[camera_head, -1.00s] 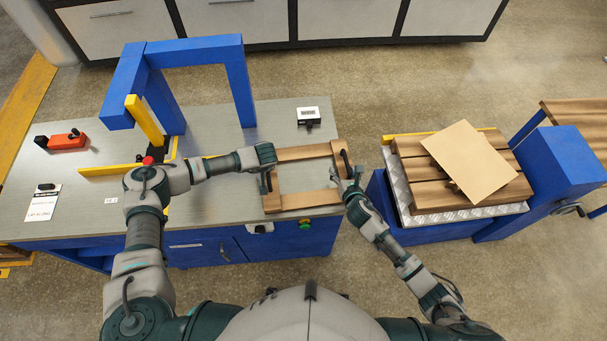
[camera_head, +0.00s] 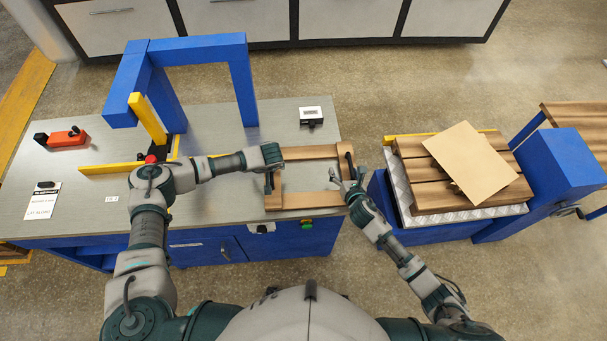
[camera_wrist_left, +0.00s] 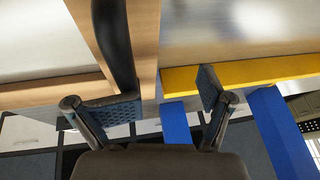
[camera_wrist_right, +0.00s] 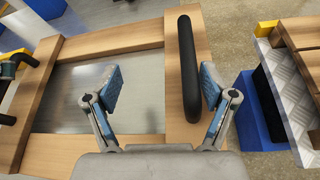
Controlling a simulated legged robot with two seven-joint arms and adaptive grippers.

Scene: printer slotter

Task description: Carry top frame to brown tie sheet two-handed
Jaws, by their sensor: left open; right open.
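The top frame (camera_head: 308,153) is a rectangular wooden frame lying on the grey table, with a black handle at each short end. My left gripper (camera_head: 270,182) is open at its left end. In the left wrist view the left handle (camera_wrist_left: 113,40) runs between the open fingers, close to one of them. My right gripper (camera_head: 347,184) is open at the right end. In the right wrist view the right handle (camera_wrist_right: 187,70) lies between the open fingers, nearer the right one. The brown tie sheet (camera_head: 470,160) lies askew on a stack of wooden slats to the right.
The slat stack (camera_head: 415,147) rests on a metal-topped blue stand (camera_head: 399,190), with a gap between it and the table (camera_head: 225,118). A blue arch (camera_head: 195,50) and yellow guides (camera_head: 110,168) stand left. A small white box (camera_head: 310,115) sits behind the frame.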

